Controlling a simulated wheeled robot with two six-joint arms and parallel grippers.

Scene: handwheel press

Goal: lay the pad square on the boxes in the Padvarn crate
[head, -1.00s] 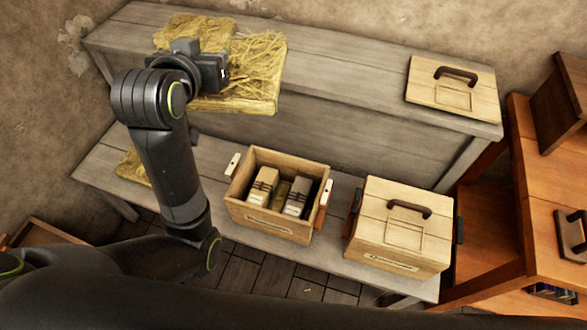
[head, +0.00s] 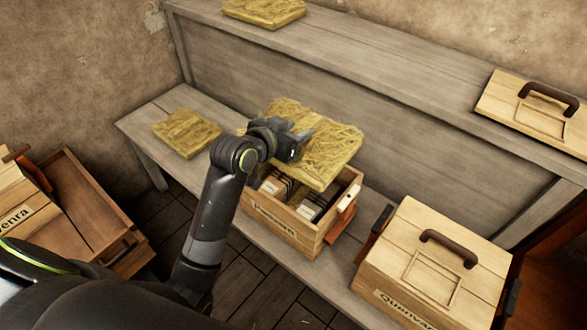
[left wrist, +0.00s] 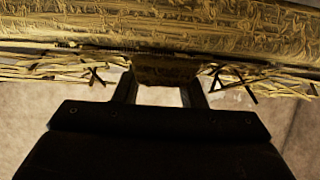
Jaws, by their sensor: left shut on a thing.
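My left gripper (head: 296,145) is shut on the near-left edge of a straw pad (head: 335,145), and holds it roughly level. The pad is over the back of the open wooden crate (head: 282,232), whose small front label is hard to read. Dark-banded boxes (head: 312,203) show inside below the pad; the pad hides the rear of the crate. I cannot tell the gap between pad and boxes. In the left wrist view the pad's edge (left wrist: 60,68) sits between the fingers (left wrist: 160,90), with straw sticking out. My right gripper is not in view.
Another pad (head: 187,133) lies on the lower bench at left, and one (head: 264,12) on the upper shelf. A closed lidded crate (head: 430,265) stands right of the open crate. A loose lid (head: 535,108) lies on the shelf at right. Brown crates (head: 90,215) stand at left.

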